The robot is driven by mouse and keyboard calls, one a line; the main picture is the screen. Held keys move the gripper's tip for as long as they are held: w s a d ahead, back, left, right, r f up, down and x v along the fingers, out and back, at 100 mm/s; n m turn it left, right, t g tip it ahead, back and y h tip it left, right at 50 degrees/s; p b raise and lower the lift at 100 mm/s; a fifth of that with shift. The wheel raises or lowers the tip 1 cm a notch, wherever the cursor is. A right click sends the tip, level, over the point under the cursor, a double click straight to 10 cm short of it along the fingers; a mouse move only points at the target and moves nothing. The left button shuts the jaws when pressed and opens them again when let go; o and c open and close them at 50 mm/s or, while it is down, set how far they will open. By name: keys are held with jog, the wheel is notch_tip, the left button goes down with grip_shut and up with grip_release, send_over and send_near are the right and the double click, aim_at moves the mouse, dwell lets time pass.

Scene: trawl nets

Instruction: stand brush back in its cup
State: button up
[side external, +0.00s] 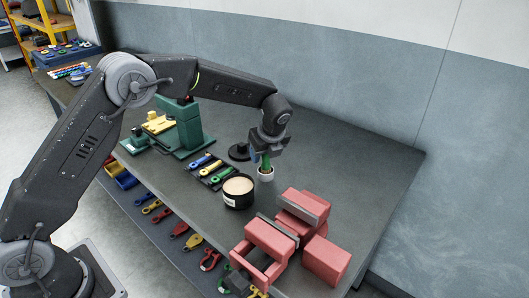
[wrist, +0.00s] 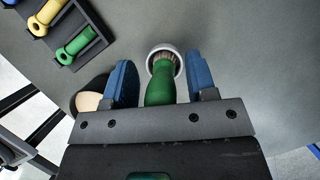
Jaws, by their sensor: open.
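The brush (side external: 265,161) has a green handle and stands roughly upright over a small white cup (side external: 266,175) on the dark table. In the wrist view the green handle (wrist: 161,84) points toward my gripper, and its pale bristles (wrist: 163,57) are at the far end, inside the ring of the white cup (wrist: 151,56). My gripper (side external: 262,156) is just above the cup and around the handle. In the wrist view its blue fingers (wrist: 161,72) are open, one on each side of the handle, with gaps. The lower bristles are hidden.
A rack (side external: 209,170) of coloured-handled tools and a black disc (side external: 240,151) are near. A red vise-like block (side external: 303,208) stands at right. The table behind is clear.

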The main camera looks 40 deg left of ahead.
jog(key=v, duration=1.2)
jog(key=s+a+r+n+h, duration=0.1)
jog(key=s+a+r+n, duration=0.1)
jog(key=s+r+n, duration=0.35)
jog(key=s+a+n+t+h, duration=0.2)
jog(key=s+n, duration=1.5)
jog(key=s, duration=1)
jog(key=shift+f+t+h, duration=0.3)
jog(key=shift+t+h, duration=0.3)
jog(key=shift+t, duration=0.3)
